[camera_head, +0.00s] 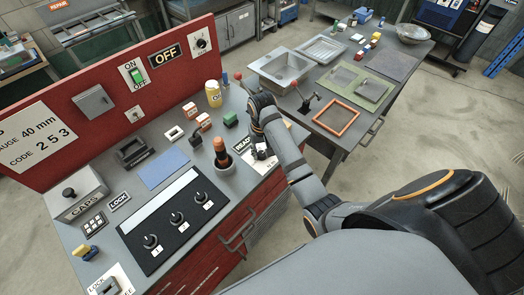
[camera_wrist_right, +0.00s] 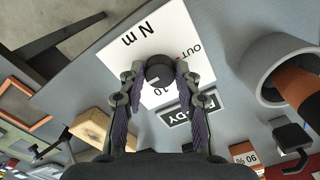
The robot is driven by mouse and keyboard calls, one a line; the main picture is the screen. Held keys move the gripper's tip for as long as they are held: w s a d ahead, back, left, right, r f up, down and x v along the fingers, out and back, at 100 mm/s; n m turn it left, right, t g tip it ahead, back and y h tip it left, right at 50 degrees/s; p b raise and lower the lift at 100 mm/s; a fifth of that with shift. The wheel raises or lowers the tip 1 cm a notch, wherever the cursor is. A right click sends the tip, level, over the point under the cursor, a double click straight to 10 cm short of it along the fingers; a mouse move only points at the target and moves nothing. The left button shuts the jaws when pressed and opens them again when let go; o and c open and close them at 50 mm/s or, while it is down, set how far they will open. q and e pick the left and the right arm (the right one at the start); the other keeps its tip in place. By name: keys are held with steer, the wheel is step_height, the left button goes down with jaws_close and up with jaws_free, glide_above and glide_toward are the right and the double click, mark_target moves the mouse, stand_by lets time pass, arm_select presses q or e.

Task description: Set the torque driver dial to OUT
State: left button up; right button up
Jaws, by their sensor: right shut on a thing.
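The torque dial is a dark round knob (camera_wrist_right: 160,70) on a white plate (camera_wrist_right: 178,38) printed "N m", "OUT" and "10". My right gripper (camera_wrist_right: 160,82) is shut on the knob, its two purple-lined fingers on either side. I cannot read clearly where the knob's mark points. In the head view my right gripper (camera_head: 261,147) is over the white dial plate (camera_head: 272,167) at the bench's right end and hides much of the dial. A driver with an orange handle (camera_head: 220,147) stands upright in a grey cup beside it. My left gripper is out of view.
A READY label (camera_head: 242,144) lies beside the dial. A green block (camera_head: 230,119), a yellow can (camera_head: 213,94) and small orange-and-white boxes stand behind. A black panel with several knobs (camera_head: 176,219) is at the left. A sink table (camera_head: 330,120) stands right.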

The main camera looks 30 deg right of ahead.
steer(key=n+p, duration=0.1)
steer(key=p, duration=0.1)
steer(key=n+p, duration=0.2)
steer(key=shift+r, duration=0.3)
steer(key=shift+f+n+p, duration=0.15)
steer(key=shift+n+p, duration=0.55)
steer(key=shift+n, duration=0.2)
steer(key=n, duration=0.2)
steer(key=shift+f+n, duration=0.15)
steer(key=shift+n, duration=0.25)
steer(key=n, duration=0.5)
steer(key=shift+d, duration=0.1)
steer(key=n, duration=0.5)
steer(key=shift+w+n, duration=0.1)
steer(key=shift+n, duration=0.3)
steer(key=n, duration=1.1)
steer(key=shift+w+n, duration=0.1)
steer(key=shift+n, duration=0.3)
steer(key=n, duration=0.5)
steer(key=shift+n, duration=0.3)
